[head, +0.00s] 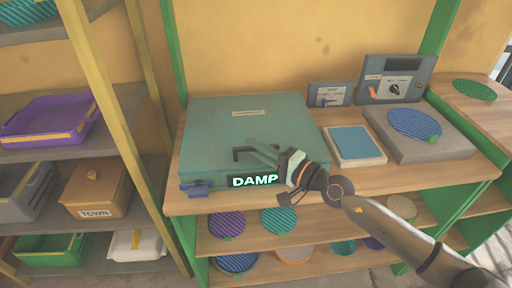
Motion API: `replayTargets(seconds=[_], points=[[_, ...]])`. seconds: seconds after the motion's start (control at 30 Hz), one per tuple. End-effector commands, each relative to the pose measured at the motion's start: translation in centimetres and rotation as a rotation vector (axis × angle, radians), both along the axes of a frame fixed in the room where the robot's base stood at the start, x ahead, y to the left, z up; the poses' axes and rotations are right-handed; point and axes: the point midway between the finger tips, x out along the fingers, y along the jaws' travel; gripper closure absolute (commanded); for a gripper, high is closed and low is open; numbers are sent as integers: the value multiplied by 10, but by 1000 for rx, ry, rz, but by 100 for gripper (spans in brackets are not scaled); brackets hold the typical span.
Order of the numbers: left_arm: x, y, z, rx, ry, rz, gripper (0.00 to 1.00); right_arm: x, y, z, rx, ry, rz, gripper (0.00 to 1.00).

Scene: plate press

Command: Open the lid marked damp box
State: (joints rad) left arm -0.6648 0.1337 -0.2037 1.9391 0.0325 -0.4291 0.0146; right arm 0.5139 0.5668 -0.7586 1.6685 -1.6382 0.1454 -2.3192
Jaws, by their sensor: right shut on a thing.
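The damp box (215,125) is a teal case on the wooden bench, with a glowing DAMP label on its front. Its lid looks closed. A dark handle (237,152) stands at the front of the lid. A blue latch (196,188) shows at the front left corner. My right gripper (262,153) reaches in from the right and is shut on the handle; its fingers hide part of it. My left gripper is not in view.
A blue pad in a tray (357,145) lies right of the box, then a grey press block (440,148) with a round blue plate. Two control boxes (396,80) stand behind. Shelves (300,225) below hold several round plates. A left rack holds a purple tray (48,120) and bins.

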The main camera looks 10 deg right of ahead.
Motion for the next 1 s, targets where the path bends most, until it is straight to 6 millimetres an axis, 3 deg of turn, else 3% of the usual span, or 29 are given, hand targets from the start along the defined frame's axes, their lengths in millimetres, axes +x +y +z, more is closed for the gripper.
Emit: replayTargets(seconds=[0.37, 0.73, 1.0], points=[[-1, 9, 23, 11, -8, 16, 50, 2, 0, 20, -1, 38, 0, 100], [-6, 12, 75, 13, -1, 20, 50, 14, 0, 66, 1, 121, -1, 100], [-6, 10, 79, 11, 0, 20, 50, 30, 0, 101, -1, 172, -2, 100]])
